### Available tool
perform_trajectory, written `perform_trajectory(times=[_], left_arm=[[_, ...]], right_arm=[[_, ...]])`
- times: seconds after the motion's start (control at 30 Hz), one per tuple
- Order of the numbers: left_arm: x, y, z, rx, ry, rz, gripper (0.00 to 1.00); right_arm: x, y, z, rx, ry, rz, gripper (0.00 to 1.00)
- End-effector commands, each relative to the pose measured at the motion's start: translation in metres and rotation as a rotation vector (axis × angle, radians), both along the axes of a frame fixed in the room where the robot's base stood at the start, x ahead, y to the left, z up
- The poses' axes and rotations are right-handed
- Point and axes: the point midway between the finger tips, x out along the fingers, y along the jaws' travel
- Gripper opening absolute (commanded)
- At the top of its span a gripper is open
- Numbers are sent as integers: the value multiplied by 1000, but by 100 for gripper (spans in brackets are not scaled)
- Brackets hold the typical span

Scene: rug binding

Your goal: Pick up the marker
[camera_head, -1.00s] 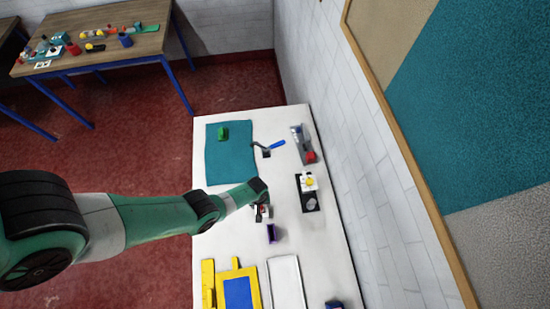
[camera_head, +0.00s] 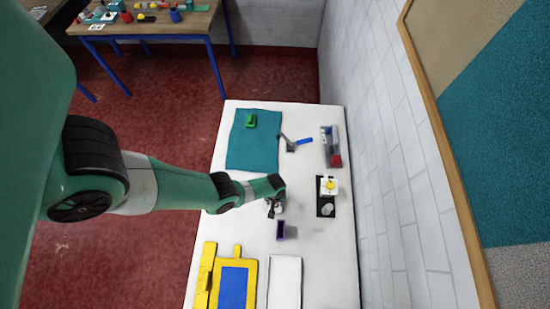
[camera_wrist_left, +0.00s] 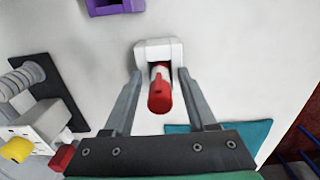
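The marker (camera_wrist_left: 160,92), a red cylinder with a pale part behind it, shows in the left wrist view. It sits in a white holder (camera_wrist_left: 158,49) and points toward the camera. My left gripper (camera_wrist_left: 155,75) is open, with one grey finger on each side of the marker and a visible gap to each. In the head view my left gripper (camera_head: 276,208) is low over the middle of the white table, and it mostly hides the marker there. My right gripper is in neither view.
A purple open box (camera_head: 281,230) stands close to the gripper. A black tray (camera_head: 326,208) with white and yellow parts lies to the right. A teal mat (camera_head: 252,155), a blue-handled tool (camera_head: 303,141) and a yellow-blue frame (camera_head: 256,275) are also on the table (camera_head: 240,218).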

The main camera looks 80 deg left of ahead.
Motion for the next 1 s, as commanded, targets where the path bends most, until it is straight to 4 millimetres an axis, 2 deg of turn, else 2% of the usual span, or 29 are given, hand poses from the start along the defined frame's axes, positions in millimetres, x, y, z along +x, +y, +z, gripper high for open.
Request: perform_trajectory(times=[0.03, 0.3, 0.73, 1.0], left_arm=[[0, 0, 0, 0, 0, 0, 46], [0, 0, 0, 0, 0, 0, 0], [0, 0, 2, 0, 0, 0, 0], [0, -1, 22, 0, 0, -2, 0]], right_arm=[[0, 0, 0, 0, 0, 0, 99], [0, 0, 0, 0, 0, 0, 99], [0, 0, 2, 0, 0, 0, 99], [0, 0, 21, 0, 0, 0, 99]])
